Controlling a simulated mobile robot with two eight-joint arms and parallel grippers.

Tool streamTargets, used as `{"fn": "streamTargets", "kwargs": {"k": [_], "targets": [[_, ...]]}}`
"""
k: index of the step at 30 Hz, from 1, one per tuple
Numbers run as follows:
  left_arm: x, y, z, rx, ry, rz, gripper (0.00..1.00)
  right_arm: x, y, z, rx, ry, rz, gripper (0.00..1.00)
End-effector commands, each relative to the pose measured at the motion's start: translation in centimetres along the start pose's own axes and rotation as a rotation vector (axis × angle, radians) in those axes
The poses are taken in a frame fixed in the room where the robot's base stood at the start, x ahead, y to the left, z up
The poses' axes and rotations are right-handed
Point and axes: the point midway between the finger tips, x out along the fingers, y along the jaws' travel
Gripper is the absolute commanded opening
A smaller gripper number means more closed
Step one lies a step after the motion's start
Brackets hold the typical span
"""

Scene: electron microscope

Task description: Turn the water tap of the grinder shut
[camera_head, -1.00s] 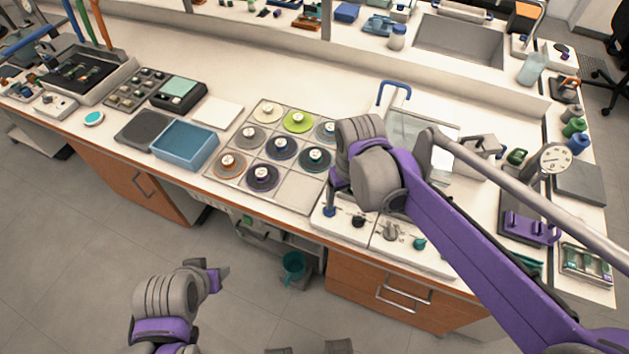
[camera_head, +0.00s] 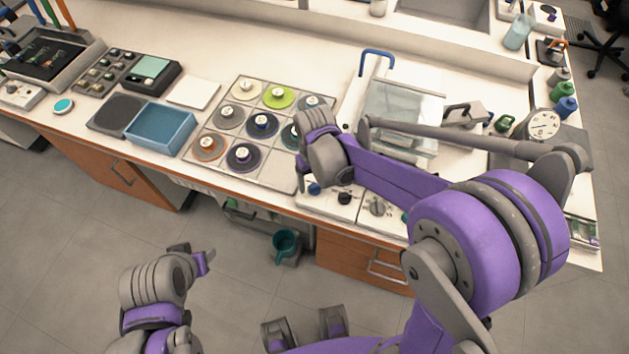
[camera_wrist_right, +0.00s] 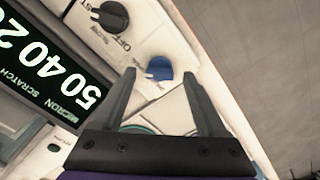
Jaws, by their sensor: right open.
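The blue water tap knob (camera_head: 313,188) is on the white front panel of the grinder at the counter's front edge. In the right wrist view the blue knob (camera_wrist_right: 158,68) lies between and just beyond the fingertips of my right gripper (camera_wrist_right: 159,75). These fingers are open and empty, one on each side of the knob, with no clear contact. In the head view my right gripper (camera_head: 304,168) is over the panel, mostly hidden by its own wrist. My left gripper (camera_head: 205,260) is low over the floor, away from the counter; its fingers are unclear.
Coloured discs on a gridded tray (camera_head: 270,183) lie left; a clear-lidded box (camera_head: 400,105) stands behind.

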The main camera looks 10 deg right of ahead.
Motion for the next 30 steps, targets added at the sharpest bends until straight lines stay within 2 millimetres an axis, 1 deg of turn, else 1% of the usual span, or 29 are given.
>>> {"fn": "streamTargets", "kwargs": {"k": [3,11,15,23,24,30], "targets": [[0.05,0.00,0.05,0.000,0.000,0.000,0.50,0.60,0.01,-0.01,0.000,0.000,0.000,0.75],[0.04,0.00,0.03,0.000,0.000,0.000,0.50,0.64,0.01,0.00,0.000,0.000,0.000,0.75],[0.04,0.00,0.04,0.000,0.000,0.000,0.50,0.63,0.01,0.00,0.000,0.000,0.000,0.50],[0.04,0.00,0.04,0.000,0.000,0.000,0.50,0.62,0.01,0.00,0.000,0.000,0.000,0.03],[0.04,0.00,0.04,0.000,0.000,0.000,0.50,0.61,0.01,0.00,0.000,0.000,0.000,0.00],[0.07,0.00,0.06,0.000,-0.001,0.000,0.50,0.62,0.01,0.00,-0.007,0.000,0.000,0.00]]}}
